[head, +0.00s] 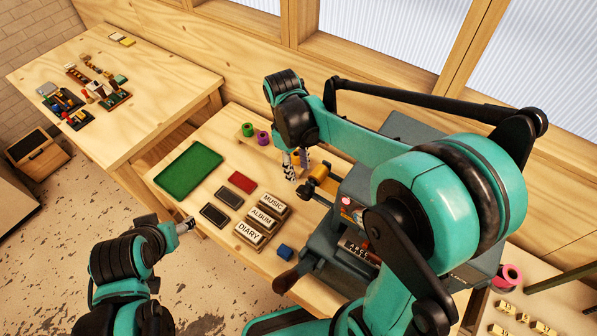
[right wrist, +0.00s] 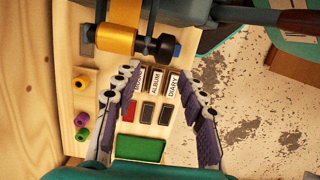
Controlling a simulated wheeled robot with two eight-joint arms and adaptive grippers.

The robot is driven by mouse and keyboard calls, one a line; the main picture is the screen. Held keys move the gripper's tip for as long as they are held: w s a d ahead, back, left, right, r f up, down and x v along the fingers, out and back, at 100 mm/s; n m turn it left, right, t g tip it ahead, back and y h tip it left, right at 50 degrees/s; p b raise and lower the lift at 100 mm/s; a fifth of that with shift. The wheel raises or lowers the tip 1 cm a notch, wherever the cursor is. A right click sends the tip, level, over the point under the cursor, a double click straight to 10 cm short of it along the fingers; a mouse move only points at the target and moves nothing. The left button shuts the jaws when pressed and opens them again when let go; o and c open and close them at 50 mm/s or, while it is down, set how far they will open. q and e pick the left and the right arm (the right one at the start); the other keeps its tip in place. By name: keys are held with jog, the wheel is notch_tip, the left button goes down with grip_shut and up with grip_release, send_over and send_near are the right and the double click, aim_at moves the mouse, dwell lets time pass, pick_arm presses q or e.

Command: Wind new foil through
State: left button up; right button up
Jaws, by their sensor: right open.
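The grey-green press (head: 352,200) stands on the work table and carries a gold foil roll (head: 319,173) on a spindle at its front. In the right wrist view the gold roll (right wrist: 115,40) lies beyond my fingers. A green roll (head: 247,129) and a purple roll (head: 262,137) stand on a wooden strip; the right wrist view also shows a yellow-gold roll (right wrist: 80,82) there. My right gripper (head: 296,168) is open and empty, pointing down beside the mounted roll. It also shows in the right wrist view (right wrist: 146,71). My left gripper (head: 186,226) is off the table's left edge, its fingers too small to read.
A green tray (head: 188,170), a red pad (head: 241,181), dark pads (head: 214,215) and blocks marked MUSIC, ALBUM and DIARY (head: 248,234) lie before the press. A blue block (head: 285,252) is near the front edge. A pink roll (head: 510,276) is on the right table.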

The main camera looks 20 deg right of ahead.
aim_at(304, 188)
jog(key=s, duration=0.1)
jog(key=s+d+t+y+p, duration=0.1)
jog(key=shift+s+d+f, duration=0.1)
jog(key=shift+s, duration=0.25)
jog(key=shift+t, duration=0.3)
jog(key=f+b, duration=0.1)
jog(key=f, duration=0.7)
jog(key=shift+w+f, duration=0.1)
jog(key=shift+w, duration=0.1)
grip_shut()
